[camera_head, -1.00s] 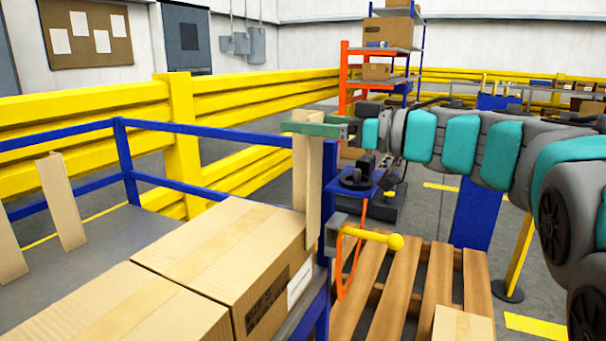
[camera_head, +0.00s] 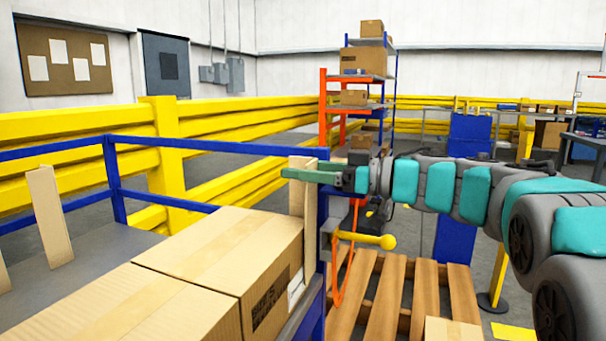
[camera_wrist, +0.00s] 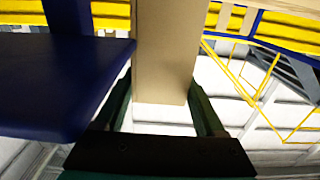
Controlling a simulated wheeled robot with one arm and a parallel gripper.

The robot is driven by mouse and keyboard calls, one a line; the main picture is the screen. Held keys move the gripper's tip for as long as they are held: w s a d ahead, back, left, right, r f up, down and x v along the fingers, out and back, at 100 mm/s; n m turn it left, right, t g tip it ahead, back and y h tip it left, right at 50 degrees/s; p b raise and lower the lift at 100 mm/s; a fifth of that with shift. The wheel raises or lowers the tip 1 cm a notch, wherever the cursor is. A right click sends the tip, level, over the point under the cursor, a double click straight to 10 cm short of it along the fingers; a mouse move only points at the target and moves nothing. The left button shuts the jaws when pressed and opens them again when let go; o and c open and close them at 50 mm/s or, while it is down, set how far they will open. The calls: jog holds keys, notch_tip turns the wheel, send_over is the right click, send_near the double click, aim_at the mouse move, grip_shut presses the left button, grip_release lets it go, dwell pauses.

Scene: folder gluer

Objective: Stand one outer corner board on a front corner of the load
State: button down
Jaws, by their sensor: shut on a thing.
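My gripper (camera_head: 312,176) has green fingers and is shut on a tan corner board (camera_head: 311,215), near its top. The board is upright at the right-hand corner of the load, beside the carton and close to the blue post. I cannot tell whether it touches the carton or what its lower end rests on. The load is brown taped cartons (camera_head: 225,245) on a grey deck. In the wrist view the same board (camera_wrist: 165,50) lies between the two green fingers (camera_wrist: 163,108).
Another tan board (camera_head: 50,215) leans at the left of the deck. Blue rails (camera_head: 210,146) run behind the load. A yellow-knobbed handle (camera_head: 375,240) sticks out just right of the board, with an orange cord hanging below. A wooden pallet (camera_head: 395,290) lies on the floor at the right.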

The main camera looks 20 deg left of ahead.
jog(key=shift+f, duration=0.55)
grip_release()
jog(key=s+d+r, duration=0.1)
jog(key=d, duration=1.1)
